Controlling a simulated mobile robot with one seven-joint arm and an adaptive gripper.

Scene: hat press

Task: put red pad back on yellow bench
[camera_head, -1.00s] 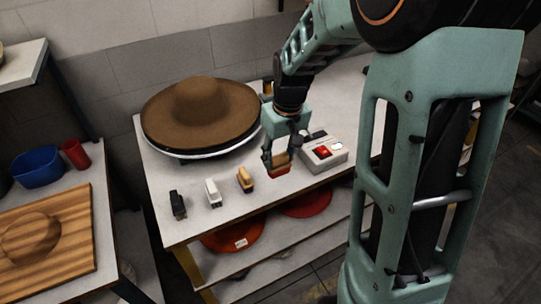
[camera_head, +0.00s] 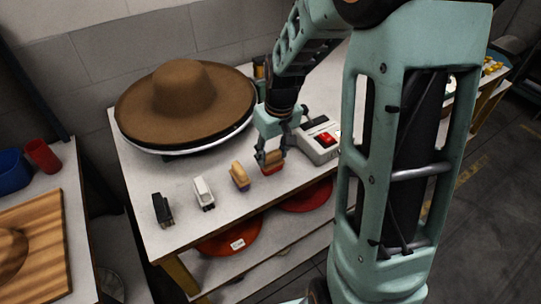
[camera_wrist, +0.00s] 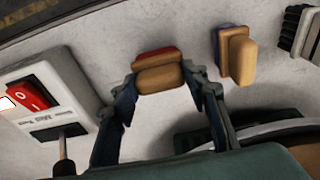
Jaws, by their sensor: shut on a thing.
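The red pad (camera_head: 271,169) has a wooden grip and a red base. It is at the right end of a row of pads on the white-topped bench with yellow legs (camera_head: 215,224). My gripper (camera_head: 270,158) is shut on the pad's wooden grip from above. In the wrist view the pad (camera_wrist: 158,72) sits between my two fingers, its red edge showing beyond the wood. The pad is at or very near the bench top; I cannot tell if it touches.
A blue-based pad (camera_head: 240,177), a white brush (camera_head: 203,193) and a black brush (camera_head: 162,209) stand to the left. A control box with a red switch (camera_head: 323,138) is close on the right. A brown hat (camera_head: 185,100) lies on a round press behind. Red discs (camera_head: 230,241) lie on the lower shelf.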

